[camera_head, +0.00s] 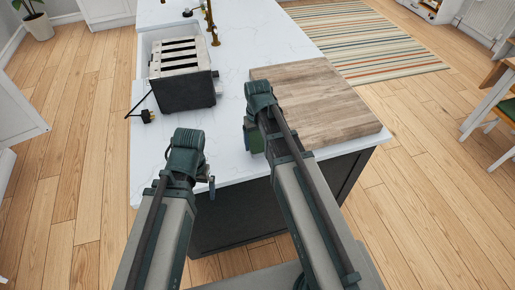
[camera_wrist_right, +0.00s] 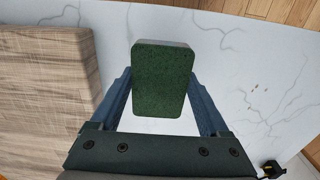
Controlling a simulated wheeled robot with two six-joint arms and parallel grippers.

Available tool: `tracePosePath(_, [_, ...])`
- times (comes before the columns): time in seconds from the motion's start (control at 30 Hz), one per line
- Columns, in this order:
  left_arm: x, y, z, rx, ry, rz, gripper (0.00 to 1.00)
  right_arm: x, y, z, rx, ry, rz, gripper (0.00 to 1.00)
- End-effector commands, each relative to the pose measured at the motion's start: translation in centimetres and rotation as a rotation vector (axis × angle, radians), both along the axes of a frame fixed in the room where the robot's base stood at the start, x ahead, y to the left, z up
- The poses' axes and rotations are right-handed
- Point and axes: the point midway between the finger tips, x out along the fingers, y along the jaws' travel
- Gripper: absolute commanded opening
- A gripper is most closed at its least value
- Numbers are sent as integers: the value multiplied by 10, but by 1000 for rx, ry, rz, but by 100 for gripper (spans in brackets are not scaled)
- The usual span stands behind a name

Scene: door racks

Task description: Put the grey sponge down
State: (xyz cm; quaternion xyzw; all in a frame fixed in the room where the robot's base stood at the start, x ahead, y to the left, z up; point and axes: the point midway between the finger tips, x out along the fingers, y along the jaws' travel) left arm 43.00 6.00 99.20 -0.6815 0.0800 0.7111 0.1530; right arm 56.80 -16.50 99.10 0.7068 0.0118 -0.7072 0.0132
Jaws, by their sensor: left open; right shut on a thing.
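The sponge (camera_wrist_right: 161,82) shows in the right wrist view as an upright block with a dark green face and a thin greyish edge at its top. My right gripper (camera_wrist_right: 161,100) is shut on it, with a finger on either side. In the head view the right gripper (camera_head: 251,124) is over the front part of the white counter, left of the wooden board, and a green part of the sponge (camera_head: 256,141) shows beside it. I cannot tell whether the sponge touches the counter. My left gripper (camera_head: 207,182) is open and empty, in front of the counter's front edge.
The white counter (camera_head: 228,88) has free room between the toaster (camera_head: 182,78) and the wooden board (camera_head: 318,98). The toaster's plug (camera_head: 147,116) lies at the left. A brass tap (camera_head: 212,25) stands at the back. A striped rug (camera_head: 365,40) lies on the floor beyond.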

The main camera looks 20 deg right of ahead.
Motion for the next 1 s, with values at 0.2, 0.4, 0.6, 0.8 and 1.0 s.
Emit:
tracePosePath(0.2, [0, 0, -34, 0, 0, 1, 100, 0, 0, -34, 0, 0, 0, 27])
tracePosePath(0.4, [0, 0, -36, 0, 0, 1, 100, 0, 0, -36, 0, 0, 0, 27])
tracePosePath(0.6, [0, 0, -37, 0, 0, 1, 100, 0, 0, -37, 0, 0, 0, 27])
tracePosePath(0.8, [0, 0, -38, 0, 0, 1, 100, 0, 0, -38, 0, 0, 0, 99])
tracePosePath(1.0, [0, 0, -38, 0, 0, 1, 100, 0, 0, -38, 0, 0, 0, 100])
